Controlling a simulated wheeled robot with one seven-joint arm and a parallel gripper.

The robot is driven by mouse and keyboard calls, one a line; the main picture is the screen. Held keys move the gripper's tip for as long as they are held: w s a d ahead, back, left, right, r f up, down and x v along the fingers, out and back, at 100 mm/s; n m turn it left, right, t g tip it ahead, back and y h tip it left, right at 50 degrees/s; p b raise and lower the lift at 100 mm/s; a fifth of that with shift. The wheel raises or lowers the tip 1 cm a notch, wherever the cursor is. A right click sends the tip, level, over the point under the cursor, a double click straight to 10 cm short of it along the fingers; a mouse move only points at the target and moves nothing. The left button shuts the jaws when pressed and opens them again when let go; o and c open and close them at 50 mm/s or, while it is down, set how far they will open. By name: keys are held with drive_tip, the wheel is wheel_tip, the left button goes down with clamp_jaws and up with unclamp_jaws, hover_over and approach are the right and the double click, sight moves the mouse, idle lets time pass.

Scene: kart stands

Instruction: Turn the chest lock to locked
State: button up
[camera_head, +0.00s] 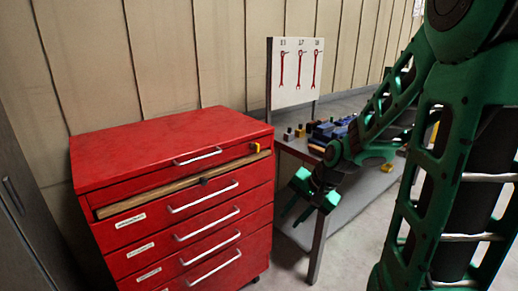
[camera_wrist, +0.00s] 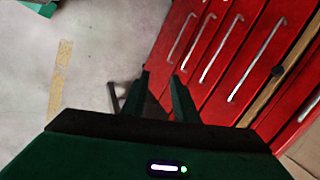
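The red chest (camera_head: 160,150) stands at the left in the head view, drawers closed. Its drawer fronts (camera_wrist: 215,50) also show at the upper right in the wrist view. A wooden strip (camera_head: 145,198) crosses its front below the top drawer. A small dark knob (camera_head: 204,181) sits on that strip; it also shows in the wrist view (camera_wrist: 277,71). A small yellow piece (camera_head: 256,147) is near the strip's right end. I cannot tell which is the lock or how it is turned. My gripper (camera_head: 292,216) is right of the chest, apart from it. Its fingers (camera_wrist: 160,80) are apart and empty.
A grey workbench (camera_head: 345,195) with several tools and blocks stands right of the chest, close behind my gripper. A white wrench board (camera_head: 297,72) rises at its back. A grey cabinet (camera_head: 25,215) stands at the far left. Open floor (camera_wrist: 90,60) lies in front.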

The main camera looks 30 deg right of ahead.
drive_tip(key=w+a+m+t+y, duration=0.2)
drive_tip(key=w+a+m, duration=0.15)
drive_tip(key=w, duration=0.45)
drive_tip(key=m+t, duration=1.1)
drive_tip(key=m, duration=0.8)
approach(257, 148)
drive_tip(key=r+x, duration=0.1)
drive_tip(key=x, duration=0.7)
drive_tip(key=shift+w+n, duration=0.35)
drive_tip(key=shift+w, duration=0.05)
drive_tip(key=shift+d+r, duration=0.1)
drive_tip(key=shift+d, duration=0.05)
clamp_jaws()
